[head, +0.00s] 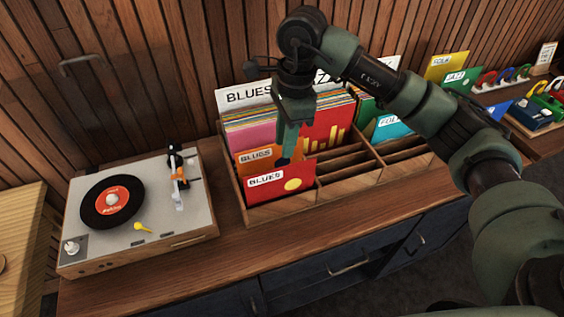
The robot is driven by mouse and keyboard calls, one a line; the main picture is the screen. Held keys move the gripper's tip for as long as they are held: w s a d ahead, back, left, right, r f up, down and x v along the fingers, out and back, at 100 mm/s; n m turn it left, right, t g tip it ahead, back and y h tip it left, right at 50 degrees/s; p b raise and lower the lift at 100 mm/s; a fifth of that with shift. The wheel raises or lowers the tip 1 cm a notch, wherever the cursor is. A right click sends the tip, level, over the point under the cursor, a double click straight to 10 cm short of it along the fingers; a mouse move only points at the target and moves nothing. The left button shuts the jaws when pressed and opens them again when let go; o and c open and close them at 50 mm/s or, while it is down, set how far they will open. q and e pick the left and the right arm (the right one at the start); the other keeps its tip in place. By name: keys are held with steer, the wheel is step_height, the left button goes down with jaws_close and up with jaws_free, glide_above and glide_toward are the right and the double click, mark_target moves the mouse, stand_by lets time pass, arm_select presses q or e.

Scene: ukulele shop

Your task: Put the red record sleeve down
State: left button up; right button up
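A red record sleeve (295,185) with a white "BLUES" label and a yellow disc stands at the front of the left compartment of the wooden record crate (303,208). An orange "BLUES" sleeve (249,160) is just behind it. Another red sleeve (330,125) with yellow bars is farther back, beside the gripper. My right gripper (284,160) points down into the compartment, its fingertips at the top edge of the front red sleeve. The fingers line up one behind the other, so I cannot tell whether they grip it. My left gripper is out of view.
A record player (140,237) with a black record (113,201) stands left of the crate. The crate's front slots to the right look empty. The wooden counter (245,262) is bare in front. My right arm covers part of the right side.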

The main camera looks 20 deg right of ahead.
steer(key=shift+d+r+b, duration=0.2)
steer(key=shift+r+b, duration=0.1)
steer(key=shift+r, duration=1.4)
steer(key=shift+f, duration=0.1)
